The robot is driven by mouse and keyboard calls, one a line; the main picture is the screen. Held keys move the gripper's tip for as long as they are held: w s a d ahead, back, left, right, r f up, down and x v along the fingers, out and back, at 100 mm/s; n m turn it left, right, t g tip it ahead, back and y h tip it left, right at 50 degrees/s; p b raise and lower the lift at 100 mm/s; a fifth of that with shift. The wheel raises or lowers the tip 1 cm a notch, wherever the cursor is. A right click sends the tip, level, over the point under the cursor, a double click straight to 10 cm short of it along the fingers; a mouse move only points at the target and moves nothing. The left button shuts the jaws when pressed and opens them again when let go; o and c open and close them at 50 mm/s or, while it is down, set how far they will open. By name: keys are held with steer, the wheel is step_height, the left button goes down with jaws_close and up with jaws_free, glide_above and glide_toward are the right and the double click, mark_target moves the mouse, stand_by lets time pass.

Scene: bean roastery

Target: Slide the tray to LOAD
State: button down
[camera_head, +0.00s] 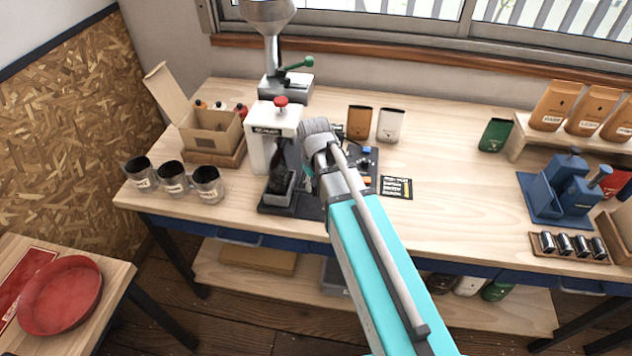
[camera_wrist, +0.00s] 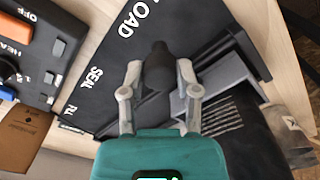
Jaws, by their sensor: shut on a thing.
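A dark grey tray (camera_head: 278,191) sits on a black base plate at the front of the white sealing machine (camera_head: 272,135). A dark bag (camera_head: 281,165) stands in the tray. In the wrist view my gripper (camera_wrist: 158,80) is shut on a black knob (camera_wrist: 158,62) beside the tray's grey edge (camera_wrist: 208,82). The black plate (camera_wrist: 112,95) carries the white words LOAD and SEAL and a third, partly hidden label. The knob is near LOAD and SEAL. In the head view my arm hides the fingers and knob.
A control panel (camera_wrist: 40,50) with blue and orange controls lies close by. Three dark-filled cups (camera_head: 173,180) and an open cardboard box (camera_head: 211,130) stand left. A grinder (camera_head: 285,85) is behind. Two pouches (camera_head: 391,124) stand at the back.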

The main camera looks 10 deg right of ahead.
steer(key=shift+s, duration=0.3)
steer(key=shift+c, duration=1.6)
jaws_free()
steer(key=shift+a, duration=0.1)
steer(key=shift+w, duration=0.2)
